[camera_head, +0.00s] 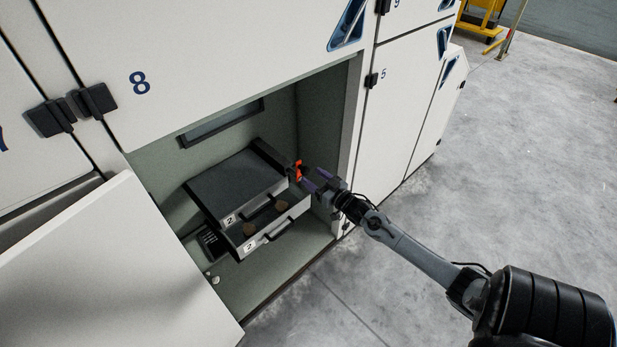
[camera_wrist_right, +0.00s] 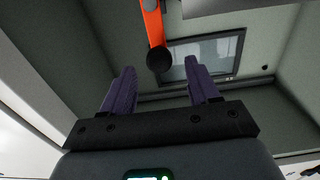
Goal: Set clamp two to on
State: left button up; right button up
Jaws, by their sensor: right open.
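An orange clamp lever (camera_head: 298,171) sits at the right side of a dark box unit inside the open cabinet bay. In the right wrist view the orange lever (camera_wrist_right: 152,22) ends in a round black knob (camera_wrist_right: 159,60). My right gripper (camera_head: 312,181) reaches into the bay from the right, close to the lever. In the wrist view the right gripper's purple fingers (camera_wrist_right: 160,80) stand apart, with the knob seen between and just beyond their tips; contact cannot be told. The lever's on and off marks are not readable. My left gripper is out of view.
The dark box (camera_head: 235,185) bears a label that looks like 2. Its drawer (camera_head: 272,240) is pulled out, with brownish lumps inside. A white door panel (camera_head: 95,275) hangs open at the left. Cabinet door 5 (camera_head: 395,105) is closed. Grey floor (camera_head: 480,200) is clear at the right.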

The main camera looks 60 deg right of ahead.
aim_at(307, 172)
jog(key=shift+b+x, duration=0.45)
jog(key=shift+x, duration=1.2)
grip_shut()
